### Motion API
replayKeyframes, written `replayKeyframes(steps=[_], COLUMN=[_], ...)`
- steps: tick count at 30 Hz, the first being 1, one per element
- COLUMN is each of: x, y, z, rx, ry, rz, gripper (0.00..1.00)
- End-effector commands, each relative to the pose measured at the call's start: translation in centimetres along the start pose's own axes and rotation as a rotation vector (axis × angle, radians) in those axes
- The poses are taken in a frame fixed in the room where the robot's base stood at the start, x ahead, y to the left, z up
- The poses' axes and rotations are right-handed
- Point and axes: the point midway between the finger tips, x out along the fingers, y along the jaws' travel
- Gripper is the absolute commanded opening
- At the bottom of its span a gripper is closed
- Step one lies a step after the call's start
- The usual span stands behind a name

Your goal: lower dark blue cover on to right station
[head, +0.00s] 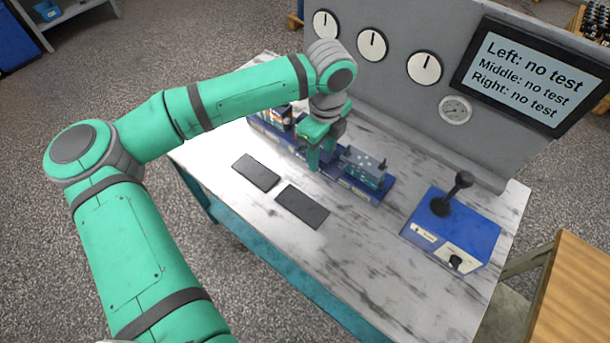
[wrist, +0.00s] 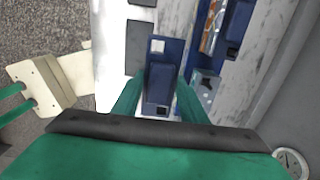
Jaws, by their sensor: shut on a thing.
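My gripper (wrist: 160,98) is shut on the dark blue cover (wrist: 160,83), which sits between its two fingers in the wrist view. In the head view my gripper (head: 320,158) points down over the middle of the long blue station rail (head: 378,194), and the fingers hide most of the cover. The right station holds a grey-blue motor block (head: 364,166), to the right of my gripper and apart from it. I cannot tell the gap between the cover and what lies under it.
Another motor part, orange and white (head: 274,116), stands at the rail's left end. Two dark pads (head: 255,172) (head: 303,207) lie in front. A blue control box (head: 450,228) with a lever stands at right. A gauge panel (head: 395,85) rises behind; its screen (head: 525,75) reads no test.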

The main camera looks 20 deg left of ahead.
Motion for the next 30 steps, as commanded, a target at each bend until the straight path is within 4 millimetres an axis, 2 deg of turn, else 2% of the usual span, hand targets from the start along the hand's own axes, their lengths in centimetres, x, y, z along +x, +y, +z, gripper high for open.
replayKeyframes(steps=[1, 6, 12, 16, 20, 30], x=[-0.9, -3.6, -6.0, -7.0, -7.3, -6.0], y=[-1.7, -6.4, -10.1, -11.4, -11.8, -11.8], z=[-0.7, -2.7, -5.2, -6.3, -6.8, -6.7], rx=[0.003, 0.002, 0.0, 0.001, 0.0, -0.003], ry=[-0.002, 0.0, 0.013, 0.021, 0.023, 0.025], rz=[-0.004, -0.006, 0.001, 0.005, 0.009, 0.009], gripper=[0.0, 0.0, 0.0, 0.0, 0.0, 0.0])
